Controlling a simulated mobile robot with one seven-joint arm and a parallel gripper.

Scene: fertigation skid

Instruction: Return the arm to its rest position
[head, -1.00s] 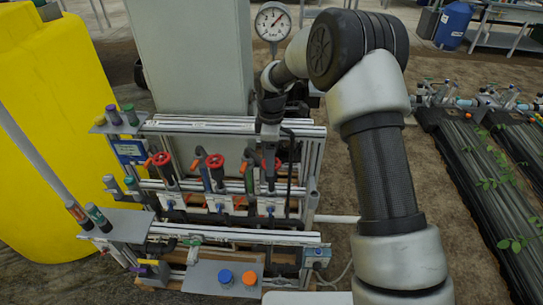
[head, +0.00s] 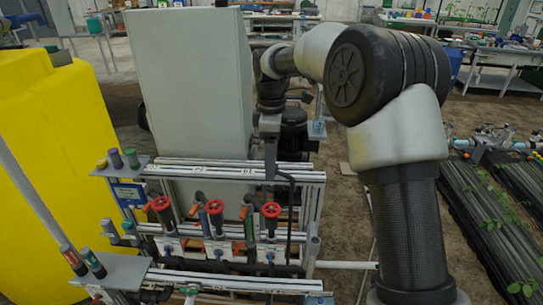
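My arm reaches in from the right, with its large dark elbow joint high in the head view. My gripper (head: 271,172) hangs down at the upper rail (head: 215,170) of the skid, in line with the right-hand red valve wheel (head: 271,209) and above it in the picture. It looks narrow and dark. Its fingers are too small and edge-on to show whether they are open or shut. I see no object clearly held. Two other red valve wheels stand to the left, the middle one (head: 214,206) and the left one (head: 160,203).
A tall grey cabinet (head: 190,80) stands behind the skid. A yellow tank (head: 60,140) is at the left. Small capped cylinders stand on a grey shelf plate (head: 125,272) at the front left. Black plant beds (head: 490,215) lie at the right, with bare floor between.

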